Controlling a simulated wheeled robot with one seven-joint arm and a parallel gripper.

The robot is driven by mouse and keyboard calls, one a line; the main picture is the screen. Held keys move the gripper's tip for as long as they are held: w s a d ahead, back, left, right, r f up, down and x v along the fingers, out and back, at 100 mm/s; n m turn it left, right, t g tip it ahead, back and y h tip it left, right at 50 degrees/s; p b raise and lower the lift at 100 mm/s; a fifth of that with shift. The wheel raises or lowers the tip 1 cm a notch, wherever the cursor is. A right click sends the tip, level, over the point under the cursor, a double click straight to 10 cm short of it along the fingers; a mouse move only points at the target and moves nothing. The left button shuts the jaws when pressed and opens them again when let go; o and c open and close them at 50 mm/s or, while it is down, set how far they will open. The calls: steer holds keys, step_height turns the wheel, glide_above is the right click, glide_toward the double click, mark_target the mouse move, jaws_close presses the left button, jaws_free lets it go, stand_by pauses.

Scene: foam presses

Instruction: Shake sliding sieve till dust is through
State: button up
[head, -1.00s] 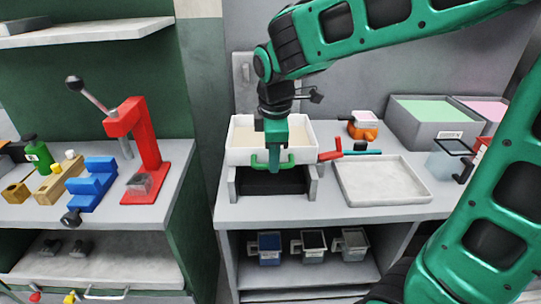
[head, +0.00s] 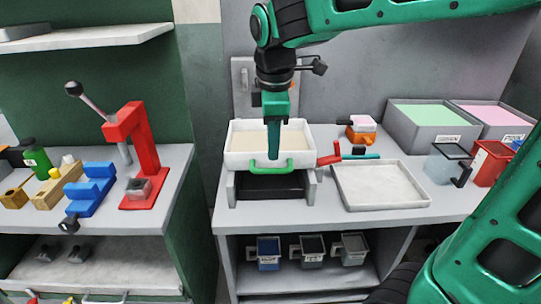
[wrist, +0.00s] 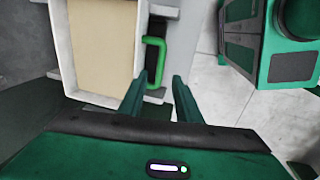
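The sliding sieve (head: 235,157) is a white rectangular box with a beige layer (head: 260,138) in it. It sits on a grey stand (head: 312,190) over a dark tray (head: 270,187). A green handle (head: 258,167) is on its front; the handle also shows in the wrist view (wrist: 158,42). My gripper (head: 273,157) points down at the sieve's front side, close to the handle. In the wrist view my gripper's fingers (wrist: 160,82) are apart with nothing held between them. The handle lies just beyond the fingertips. I cannot tell how much dust has passed through.
An empty shallow white tray (head: 380,207) lies right of the stand, with a red-handled tool (head: 330,158) between. Bins of green (head: 430,113) and pink foam (head: 490,113) stand at the back right. A red press (head: 150,150) is on the left bench. Several cups are on the lower shelf.

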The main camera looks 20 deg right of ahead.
mark_target(271, 169)
steer(key=shift+s+a+r, duration=0.1)
steer(key=shift+s+r, duration=0.05)
steer(key=shift+r, duration=0.7)
steer(key=shift+s+r, duration=0.15)
steer(key=shift+r, duration=0.7)
steer(key=shift+a+f, duration=0.1)
steer(key=f, duration=0.3)
steer(key=w+f, duration=0.1)
steer(key=f, duration=0.3)
steer(key=w+f, duration=0.1)
steer(key=f, duration=0.2)
steer(key=shift+d+f, duration=0.2)
steer(key=shift+d, duration=0.1)
steer(key=shift+c, duration=0.3)
